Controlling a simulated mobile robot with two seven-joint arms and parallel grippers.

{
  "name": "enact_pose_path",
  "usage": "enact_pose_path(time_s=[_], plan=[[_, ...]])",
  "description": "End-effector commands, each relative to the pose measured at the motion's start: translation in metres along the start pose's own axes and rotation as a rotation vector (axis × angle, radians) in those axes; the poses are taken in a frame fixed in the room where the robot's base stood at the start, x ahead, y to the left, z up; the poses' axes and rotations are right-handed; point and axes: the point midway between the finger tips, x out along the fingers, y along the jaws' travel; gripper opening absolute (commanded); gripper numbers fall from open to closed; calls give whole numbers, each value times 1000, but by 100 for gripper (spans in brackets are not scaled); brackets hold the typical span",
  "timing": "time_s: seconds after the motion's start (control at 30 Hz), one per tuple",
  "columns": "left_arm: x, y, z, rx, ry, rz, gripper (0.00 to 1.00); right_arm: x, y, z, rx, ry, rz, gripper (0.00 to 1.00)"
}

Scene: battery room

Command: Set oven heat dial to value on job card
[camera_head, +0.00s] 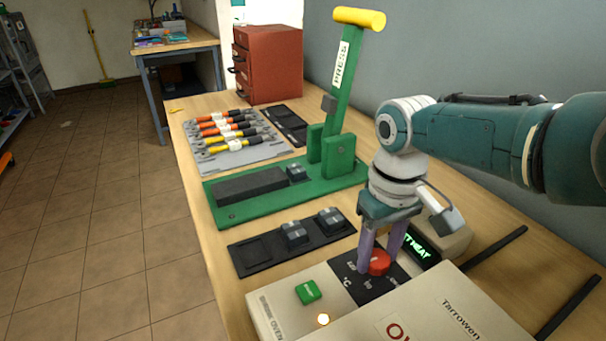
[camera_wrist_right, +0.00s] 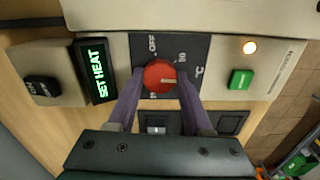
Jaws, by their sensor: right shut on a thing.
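The heat dial is a red round knob (camera_head: 379,262) on a dark scale plate on the oven control panel (camera_head: 275,313). My right gripper (camera_head: 378,256) reaches down from above, its two purple fingers on either side of the knob and shut on it. In the right wrist view the dial (camera_wrist_right: 159,76) sits between the fingertips, its white mark pointing right. "OFF" and "°C" show on the plate, other scale marks are partly hidden. A display (camera_wrist_right: 95,70) reads "SET HEAT" in green. No job card can be made out. My left gripper is not in view.
The panel has a green button (camera_head: 308,291) and a lit orange lamp (camera_head: 323,319). The pale oven top (camera_head: 430,309) is in front. A green lever press (camera_head: 340,95), a black tray (camera_head: 262,253) and a red drawer cabinet (camera_head: 268,65) stand farther back.

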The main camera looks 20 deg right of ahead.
Motion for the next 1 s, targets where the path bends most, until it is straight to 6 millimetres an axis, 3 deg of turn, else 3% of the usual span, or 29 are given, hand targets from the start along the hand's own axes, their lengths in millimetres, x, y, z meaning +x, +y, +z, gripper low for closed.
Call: enact_pose_path(time_s=[0.5, 1.0], plan=[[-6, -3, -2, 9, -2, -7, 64, -1, -1, 0, 409, 0, -3, 0], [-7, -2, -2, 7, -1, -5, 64, -1, -1, -1, 537, 1, -2, 0]])
